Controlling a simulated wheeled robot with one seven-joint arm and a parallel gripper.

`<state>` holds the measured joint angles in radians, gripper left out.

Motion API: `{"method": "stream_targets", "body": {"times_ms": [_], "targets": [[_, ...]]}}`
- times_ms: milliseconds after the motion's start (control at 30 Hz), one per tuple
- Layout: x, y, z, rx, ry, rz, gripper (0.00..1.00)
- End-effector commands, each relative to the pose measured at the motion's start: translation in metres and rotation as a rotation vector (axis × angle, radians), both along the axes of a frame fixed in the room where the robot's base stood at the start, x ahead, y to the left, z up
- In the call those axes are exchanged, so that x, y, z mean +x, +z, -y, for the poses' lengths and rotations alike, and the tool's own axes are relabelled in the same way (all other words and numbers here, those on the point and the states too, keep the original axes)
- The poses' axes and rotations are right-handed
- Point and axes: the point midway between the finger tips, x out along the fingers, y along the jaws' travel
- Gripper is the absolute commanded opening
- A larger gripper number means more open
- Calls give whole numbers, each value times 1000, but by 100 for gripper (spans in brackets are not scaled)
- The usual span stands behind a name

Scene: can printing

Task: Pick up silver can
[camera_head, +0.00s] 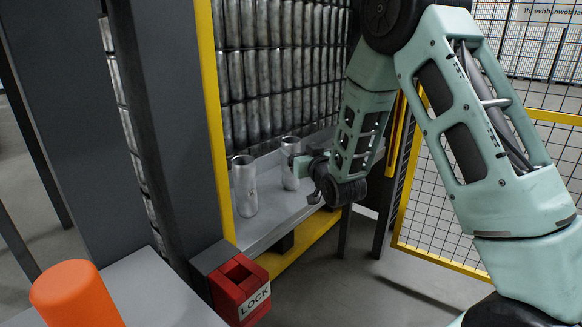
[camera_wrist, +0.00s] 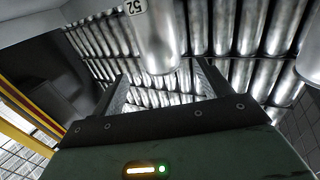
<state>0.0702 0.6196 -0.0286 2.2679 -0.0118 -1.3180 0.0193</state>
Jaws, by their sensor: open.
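Two silver cans stand upright on a light grey shelf (camera_head: 270,215) in the head view: a left can (camera_head: 244,188) and a right can (camera_head: 290,165). My gripper (camera_head: 303,166) is at the right can, coming from its right side. In the wrist view, the two dark fingers of my gripper (camera_wrist: 163,85) are spread apart. A silver can (camera_wrist: 158,45) shows between and beyond them, cut off by the top edge. Another can (camera_wrist: 309,62) is at the right edge. I cannot tell whether the fingers touch the can.
Stacked rows of silver cans (camera_head: 262,75) stand behind the shelf. A yellow post (camera_head: 212,120) and dark column are on the left. A red lock box (camera_head: 240,287) and an orange cylinder (camera_head: 75,293) are in front. A yellow-framed mesh fence (camera_head: 440,220) is on the right.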

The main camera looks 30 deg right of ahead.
Motion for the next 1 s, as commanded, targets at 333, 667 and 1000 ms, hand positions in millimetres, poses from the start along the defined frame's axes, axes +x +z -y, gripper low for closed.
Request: {"method": "stream_targets", "body": {"times_ms": [333,667,1000], "targets": [[33,-2,2,0,0,0,77],[75,-4,4,0,0,0,77],[78,-4,4,0,0,-2,61]]}}
